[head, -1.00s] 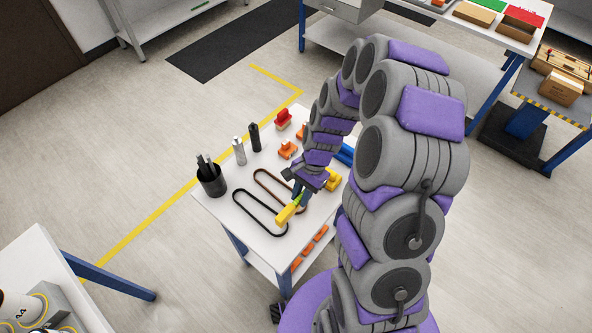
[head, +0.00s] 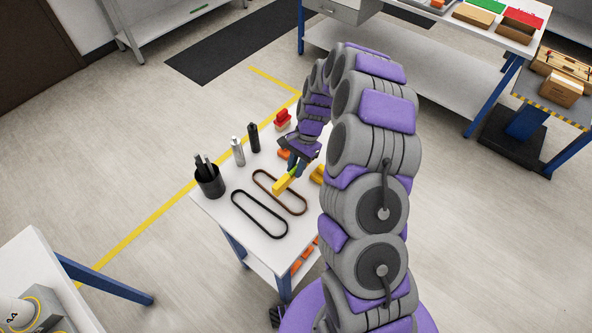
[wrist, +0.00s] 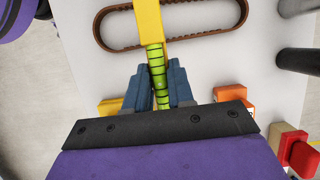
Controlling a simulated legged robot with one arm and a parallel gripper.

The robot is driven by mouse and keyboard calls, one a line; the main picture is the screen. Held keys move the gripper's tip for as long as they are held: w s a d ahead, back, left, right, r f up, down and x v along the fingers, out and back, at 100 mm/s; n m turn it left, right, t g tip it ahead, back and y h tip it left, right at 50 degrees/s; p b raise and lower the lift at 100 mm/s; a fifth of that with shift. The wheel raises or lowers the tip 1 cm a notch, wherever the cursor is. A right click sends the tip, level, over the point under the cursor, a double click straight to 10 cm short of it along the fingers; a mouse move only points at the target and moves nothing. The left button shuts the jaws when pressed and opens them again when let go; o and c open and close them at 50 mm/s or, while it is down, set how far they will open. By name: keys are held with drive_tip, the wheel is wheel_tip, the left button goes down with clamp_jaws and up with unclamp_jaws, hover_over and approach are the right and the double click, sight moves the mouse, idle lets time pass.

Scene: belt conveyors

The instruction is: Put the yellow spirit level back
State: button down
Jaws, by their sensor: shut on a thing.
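My gripper (head: 296,166) is over the white table, with its blue fingers shut on the yellow spirit level (head: 283,185). In the wrist view my gripper (wrist: 158,70) has its fingers on both sides of the level's green, black-banded part. The level's yellow end (wrist: 149,20) sticks out ahead of the fingers. The yellow end overlaps the brown belt loop (head: 302,210) in the head view. I cannot tell how high the level is above the table. The part between the fingers is partly hidden.
The white table (head: 225,205) holds a black belt loop (head: 260,233), a black cup of tools (head: 209,182), a silver bottle (head: 238,152) and a black bottle (head: 253,138). A red part (head: 282,118) stands at the back. Another yellow block (head: 317,174) is partly behind my arm.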

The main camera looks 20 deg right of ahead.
drive_tip(key=shift+d+f, duration=0.15)
drive_tip(key=shift+f, duration=0.65)
drive_tip(key=shift+d+f, duration=0.1)
drive_tip(key=shift+f, duration=0.15)
drive_tip(key=shift+d, duration=0.15)
drive_tip(key=shift+a+f, duration=0.3)
drive_tip(key=shift+f, duration=0.1)
drive_tip(key=c, duration=1)
unclamp_jaws()
drive_tip(key=shift+d, duration=0.15)
drive_tip(key=shift+r, duration=0.1)
